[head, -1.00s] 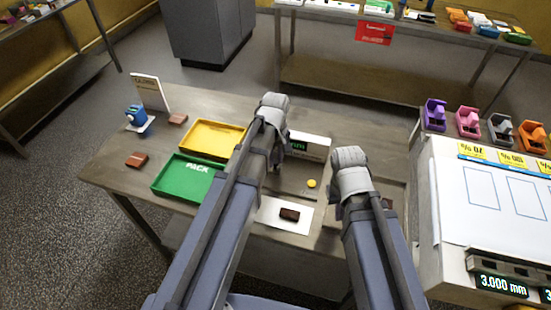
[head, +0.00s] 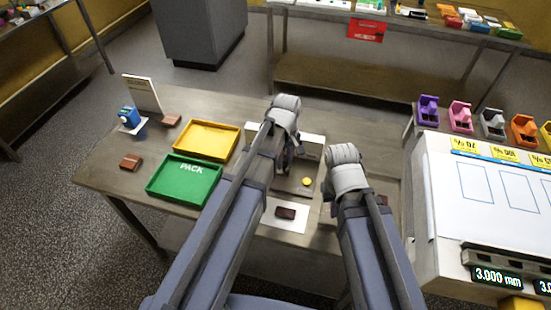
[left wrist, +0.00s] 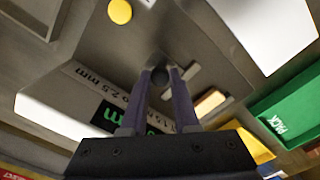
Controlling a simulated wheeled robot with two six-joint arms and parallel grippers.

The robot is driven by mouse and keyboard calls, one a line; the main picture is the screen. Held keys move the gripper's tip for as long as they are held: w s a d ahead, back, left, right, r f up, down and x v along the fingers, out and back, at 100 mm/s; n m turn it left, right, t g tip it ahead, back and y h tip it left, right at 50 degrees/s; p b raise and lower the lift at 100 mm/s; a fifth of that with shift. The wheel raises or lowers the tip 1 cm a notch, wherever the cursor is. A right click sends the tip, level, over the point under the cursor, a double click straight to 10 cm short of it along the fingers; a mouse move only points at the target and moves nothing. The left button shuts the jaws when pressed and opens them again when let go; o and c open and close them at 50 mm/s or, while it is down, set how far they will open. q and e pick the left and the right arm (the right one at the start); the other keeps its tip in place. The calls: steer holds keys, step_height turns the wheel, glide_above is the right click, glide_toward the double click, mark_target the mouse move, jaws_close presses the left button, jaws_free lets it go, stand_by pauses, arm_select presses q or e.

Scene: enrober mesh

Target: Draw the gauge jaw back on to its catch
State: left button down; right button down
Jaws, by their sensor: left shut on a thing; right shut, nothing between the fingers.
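The gauge (head: 310,150) stands on the bench, a pale box with a grey plate in front, mostly behind my left arm in the head view. The left wrist view shows its dark green-lit display (left wrist: 108,116), a yellow button (left wrist: 120,12) and a dark round knob (left wrist: 159,75). My left gripper (left wrist: 160,80) is shut on this knob; its fingers stand on either side of it. A small metal bar lies beside the knob; I cannot tell whether the jaw sits on its catch. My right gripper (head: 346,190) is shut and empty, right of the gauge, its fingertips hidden.
A brown block (head: 286,213) lies on a white sheet (head: 296,224) before the gauge. A green PACK tray (head: 185,178) and yellow tray (head: 207,140) stand left. More brown blocks (head: 131,162) lie farther left. A white station (head: 490,190) stands right.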

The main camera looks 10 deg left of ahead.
mark_target(285, 164)
arm_select(q)
steer(key=shift+d, duration=0.2)
steer(key=c, duration=0.6)
jaws_free()
steer(key=shift+c, duration=0.2)
steer(key=shift+r, duration=0.15)
arm_select(e)
steer(key=shift+r, duration=0.15)
arm_select(q)
step_height(285, 164, up, 8)
steer(key=p, duration=0.8)
steer(key=shift+f, duration=0.3)
arm_select(e)
step_height(285, 164, up, 8)
steer(key=shift+f, duration=0.25)
